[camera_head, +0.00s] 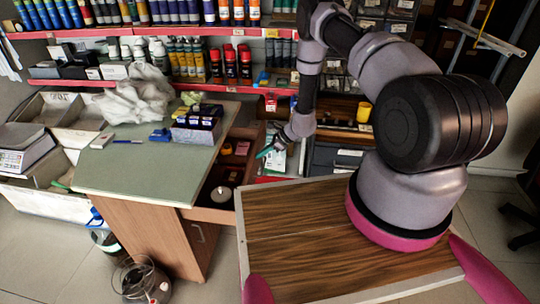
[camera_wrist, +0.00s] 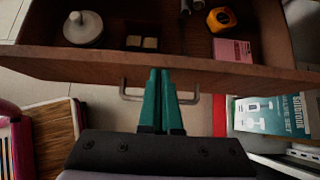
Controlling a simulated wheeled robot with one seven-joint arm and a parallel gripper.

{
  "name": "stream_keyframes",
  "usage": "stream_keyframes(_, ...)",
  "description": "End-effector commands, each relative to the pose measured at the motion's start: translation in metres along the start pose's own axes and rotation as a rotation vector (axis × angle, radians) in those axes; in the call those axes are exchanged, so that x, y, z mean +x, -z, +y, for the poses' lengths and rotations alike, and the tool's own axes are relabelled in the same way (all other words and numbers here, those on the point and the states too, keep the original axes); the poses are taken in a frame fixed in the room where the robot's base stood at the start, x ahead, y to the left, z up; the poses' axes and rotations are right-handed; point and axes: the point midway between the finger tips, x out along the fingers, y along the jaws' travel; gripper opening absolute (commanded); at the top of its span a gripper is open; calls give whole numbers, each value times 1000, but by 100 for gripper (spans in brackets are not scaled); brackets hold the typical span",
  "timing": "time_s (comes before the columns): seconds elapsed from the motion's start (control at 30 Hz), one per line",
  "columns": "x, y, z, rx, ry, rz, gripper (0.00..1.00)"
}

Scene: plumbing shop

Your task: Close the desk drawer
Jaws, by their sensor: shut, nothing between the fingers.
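The wooden desk drawer (camera_head: 207,214) is pulled out from the right side of the green-topped desk (camera_head: 150,163). In the wrist view its front panel (camera_wrist: 80,72) runs across the picture, with a metal bar handle (camera_wrist: 131,97) on it. My gripper (camera_head: 264,153) is at the outer side of the drawer. In the wrist view its teal fingers (camera_wrist: 160,72) are shut together and empty.
Inside the drawer are a white round object (camera_wrist: 83,28), a yellow tape measure (camera_wrist: 221,19) and a pink pad (camera_wrist: 232,50). Stocked shelves (camera_head: 175,35) stand behind. A boxed valve set (camera_wrist: 275,115) is right of the gripper. A glass vessel (camera_head: 140,280) stands on the floor.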

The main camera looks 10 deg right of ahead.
Motion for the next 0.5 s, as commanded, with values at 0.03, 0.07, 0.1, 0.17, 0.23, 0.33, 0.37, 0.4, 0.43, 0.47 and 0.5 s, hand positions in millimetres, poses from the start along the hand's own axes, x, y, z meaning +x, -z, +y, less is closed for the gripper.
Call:
stream_keyframes(0.03,10,-10,1,-5,-2,-3,0)
stream_keyframes(0.07,15,-16,1,-6,-3,-4,0)
stream_keyframes(0.1,22,-23,1,-4,-3,-3,0)
stream_keyframes(0.17,33,-34,1,-5,-3,-4,0)
stream_keyframes(0.23,44,-45,1,-6,-3,-3,0)
stream_keyframes(0.33,61,-61,1,-4,-2,-3,0)
stream_keyframes(0.37,66,-66,2,-4,-3,-3,0)
stream_keyframes(0.4,71,-72,2,-3,-2,-3,0)
stream_keyframes(0.43,75,-75,1,-3,-2,-3,0)
stream_keyframes(0.47,79,-79,1,-4,-2,-2,0)
stream_keyframes(0.5,84,-84,1,-3,-2,-3,0)
